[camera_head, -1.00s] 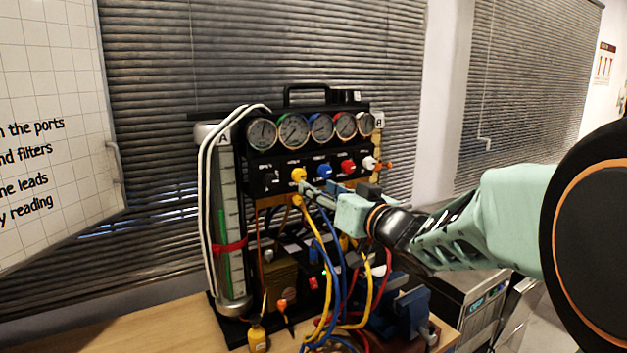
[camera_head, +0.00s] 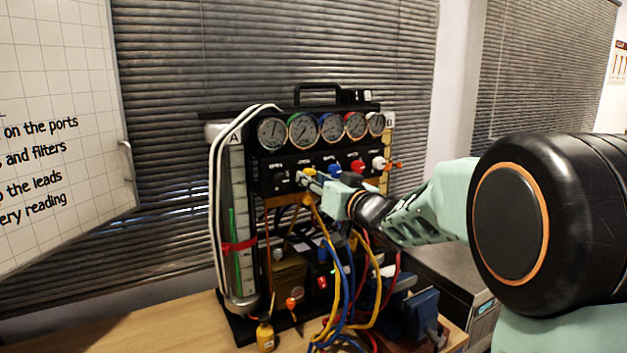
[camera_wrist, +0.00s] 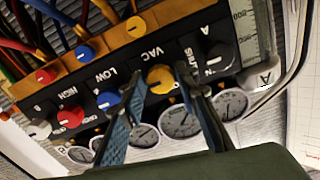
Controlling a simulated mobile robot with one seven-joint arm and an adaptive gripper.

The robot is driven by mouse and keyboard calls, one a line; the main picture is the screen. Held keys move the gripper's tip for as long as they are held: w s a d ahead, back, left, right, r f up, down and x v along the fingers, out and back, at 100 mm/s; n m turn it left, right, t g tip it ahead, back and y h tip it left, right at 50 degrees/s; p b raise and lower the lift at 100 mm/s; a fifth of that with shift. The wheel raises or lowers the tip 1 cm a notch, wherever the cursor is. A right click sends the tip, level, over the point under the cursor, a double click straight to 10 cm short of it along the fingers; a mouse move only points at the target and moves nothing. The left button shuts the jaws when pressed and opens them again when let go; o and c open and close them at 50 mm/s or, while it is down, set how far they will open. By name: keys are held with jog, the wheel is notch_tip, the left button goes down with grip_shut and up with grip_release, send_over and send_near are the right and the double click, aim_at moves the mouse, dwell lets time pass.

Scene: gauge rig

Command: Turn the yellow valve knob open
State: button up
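The yellow valve knob (camera_wrist: 161,79) shows in the wrist view on the black panel, beside the label VAC. Its white mark lies roughly across the picture. My gripper (camera_wrist: 160,76) has one finger on each side of the knob, with narrow gaps that look clear, so it appears open around it. In the head view my gripper (camera_head: 304,178) is at the panel's left part and mostly hides the yellow knob. Whether a finger lightly touches the knob cannot be told.
The blue knob (camera_wrist: 108,99) sits beside one finger; the red knob (camera_wrist: 71,118) and white knob (camera_wrist: 40,129) are farther along. A black knob (camera_wrist: 219,55) is on the other side. Gauges (camera_head: 331,127) line the panel's top. Hoses (camera_head: 345,290) hang below my gripper.

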grip_shut()
jog(key=shift+n+b, duration=0.4)
jog(key=n+b, duration=1)
jog(key=n, duration=0.6)
jog(key=shift+d+r+n, duration=0.1)
jog(key=shift+d+n, duration=0.05)
jog(key=shift+n, duration=0.25)
jog(key=shift+n+b, duration=0.3)
jog(key=o, duration=0.5)
grip_release()
